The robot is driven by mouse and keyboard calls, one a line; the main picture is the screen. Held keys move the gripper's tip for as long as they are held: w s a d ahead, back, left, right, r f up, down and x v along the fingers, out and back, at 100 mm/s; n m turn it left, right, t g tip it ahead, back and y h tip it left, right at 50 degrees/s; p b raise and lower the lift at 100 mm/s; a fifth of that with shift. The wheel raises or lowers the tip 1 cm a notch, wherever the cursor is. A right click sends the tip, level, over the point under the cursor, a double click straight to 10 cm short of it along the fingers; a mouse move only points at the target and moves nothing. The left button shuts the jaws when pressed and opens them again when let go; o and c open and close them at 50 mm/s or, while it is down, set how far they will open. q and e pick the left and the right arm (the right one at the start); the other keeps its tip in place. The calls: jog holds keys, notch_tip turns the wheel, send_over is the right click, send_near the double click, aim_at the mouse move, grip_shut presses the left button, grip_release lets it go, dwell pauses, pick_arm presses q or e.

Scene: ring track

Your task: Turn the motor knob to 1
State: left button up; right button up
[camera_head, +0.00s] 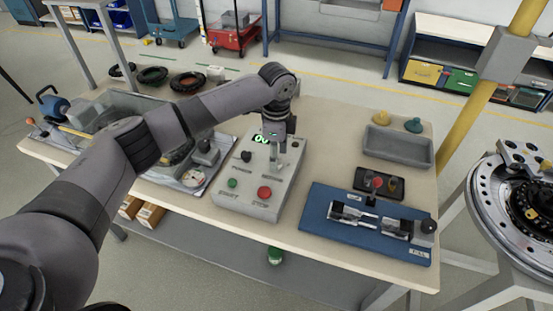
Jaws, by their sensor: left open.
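The grey control box (225,197) stands on the workbench in the middle of the view. A black knob (246,156) is at the left of its panel. A green button (232,183) and a red button (264,193) are along the front. A lit green display (261,140) is at the back, partly covered by my gripper. My left gripper (277,148) points down over the right rear of the box and is open. It hides the panel there, including any knob behind it; I cannot tell whether it touches. My right gripper is not in view.
The workbench (320,130) carries a blue fixture board (350,236) at right and a grey tray (398,148) behind it. A clear-covered unit is at left, partly behind my left arm. Black rings (152,76) lie at the back. A round machine (520,200) stands at far right.

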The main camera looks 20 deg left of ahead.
pick_arm(q)
notch_tip(320, 180, down, 2)
jog(key=shift+f, duration=0.65)
jog(key=c, duration=0.5)
grip_shut()
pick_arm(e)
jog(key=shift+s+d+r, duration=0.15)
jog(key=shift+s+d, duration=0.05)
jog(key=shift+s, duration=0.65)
